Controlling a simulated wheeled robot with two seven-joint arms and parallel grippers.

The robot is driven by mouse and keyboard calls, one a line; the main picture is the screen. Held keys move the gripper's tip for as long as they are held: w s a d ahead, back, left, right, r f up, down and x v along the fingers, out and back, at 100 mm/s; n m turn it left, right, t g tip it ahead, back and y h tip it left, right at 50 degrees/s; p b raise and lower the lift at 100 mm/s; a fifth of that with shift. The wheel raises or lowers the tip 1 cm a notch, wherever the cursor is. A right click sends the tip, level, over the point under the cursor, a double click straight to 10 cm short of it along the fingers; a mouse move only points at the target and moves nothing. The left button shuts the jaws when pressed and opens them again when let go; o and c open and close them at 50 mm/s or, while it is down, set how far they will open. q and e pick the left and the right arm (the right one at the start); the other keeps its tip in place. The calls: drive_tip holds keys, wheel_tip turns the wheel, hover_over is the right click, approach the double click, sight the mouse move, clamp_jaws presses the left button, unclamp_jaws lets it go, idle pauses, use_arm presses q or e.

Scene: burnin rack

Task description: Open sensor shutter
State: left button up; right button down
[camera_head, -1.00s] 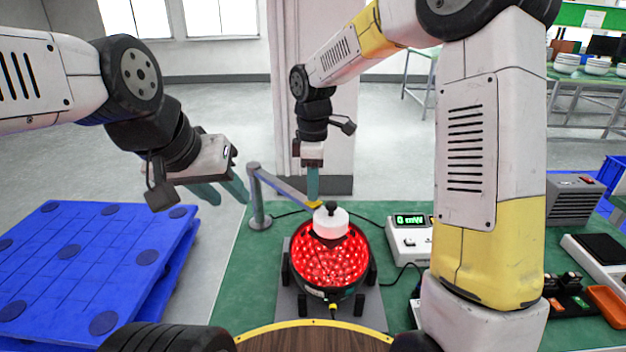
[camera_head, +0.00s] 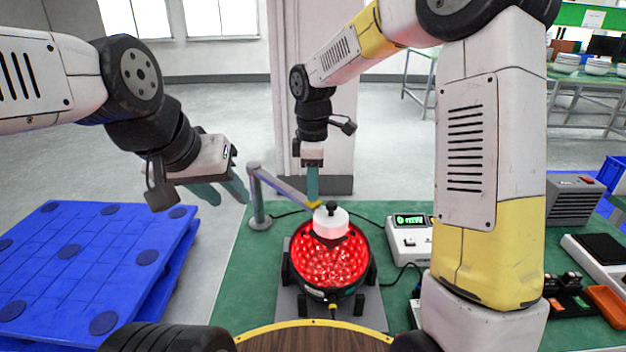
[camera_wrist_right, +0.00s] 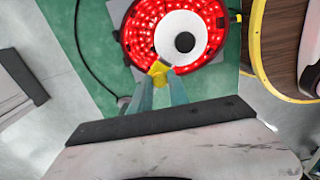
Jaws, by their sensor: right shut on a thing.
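A round black-rimmed bowl of lit red lamps (camera_head: 348,275) stands on the green bench top. A white cylinder with a black knob (camera_head: 331,222) sits over its back part; the wrist view shows it from above (camera_wrist_right: 193,48). A small yellow tab (camera_head: 314,204) is at the bowl's back edge, at the end of a grey bar (camera_head: 284,188) from a post (camera_head: 258,195). My right gripper (camera_head: 313,198) points down and is shut on the yellow tab (camera_wrist_right: 159,70), between its fingertips (camera_wrist_right: 161,80). My left gripper (camera_head: 222,190) is open and empty, left of the post.
A white meter with a green display (camera_head: 410,235) stands right of the bowl, with a cable. A blue pallet (camera_head: 90,260) is at the left. A grey box (camera_head: 573,200) and an orange tray (camera_head: 607,304) are at the right. A wooden round top (camera_head: 315,340) is in front.

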sight(295, 193)
idle(0.4)
drive_tip(key=w+a, duration=0.4)
drive_tip(key=w, duration=0.1)
drive_tip(key=shift+a+r, duration=0.1)
drive_tip(key=shift+a, duration=0.25)
drive_tip(key=c, duration=1.3)
unclamp_jaws()
drive_tip(key=shift+o, duration=0.2)
wheel_tip(295, 193, up, 8)
